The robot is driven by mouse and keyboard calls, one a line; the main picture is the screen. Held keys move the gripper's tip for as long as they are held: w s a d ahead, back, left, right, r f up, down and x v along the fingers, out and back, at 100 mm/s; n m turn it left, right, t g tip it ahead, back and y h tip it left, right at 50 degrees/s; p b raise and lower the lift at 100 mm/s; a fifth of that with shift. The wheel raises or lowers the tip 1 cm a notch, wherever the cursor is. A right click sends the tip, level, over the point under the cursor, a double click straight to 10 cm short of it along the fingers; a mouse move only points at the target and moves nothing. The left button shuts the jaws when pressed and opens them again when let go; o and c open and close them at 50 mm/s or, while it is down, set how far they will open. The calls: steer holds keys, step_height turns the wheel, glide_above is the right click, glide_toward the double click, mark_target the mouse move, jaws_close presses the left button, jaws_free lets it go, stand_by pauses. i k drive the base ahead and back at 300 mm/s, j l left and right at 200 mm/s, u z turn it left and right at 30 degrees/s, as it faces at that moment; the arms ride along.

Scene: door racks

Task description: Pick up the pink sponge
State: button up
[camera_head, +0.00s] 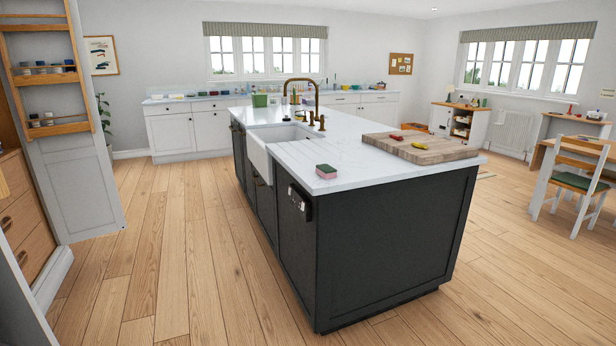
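A pink sponge (326,169) with a dark greenish lower layer lies on the white top of the kitchen island (345,182). It is near the island's front left corner, close to the edge. Nothing touches it. My gripper and arm do not show in the head view.
A wooden board (440,150) with small red and yellow items lies right of the sponge. A white sink (262,150) with a brass tap (300,90) is behind it. The floor (180,250) left of the island is clear. A chair (575,180) stands far right.

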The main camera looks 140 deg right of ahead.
mark_target(326, 171)
steer(key=z, duration=5.1)
steer(key=i, duration=1.4)
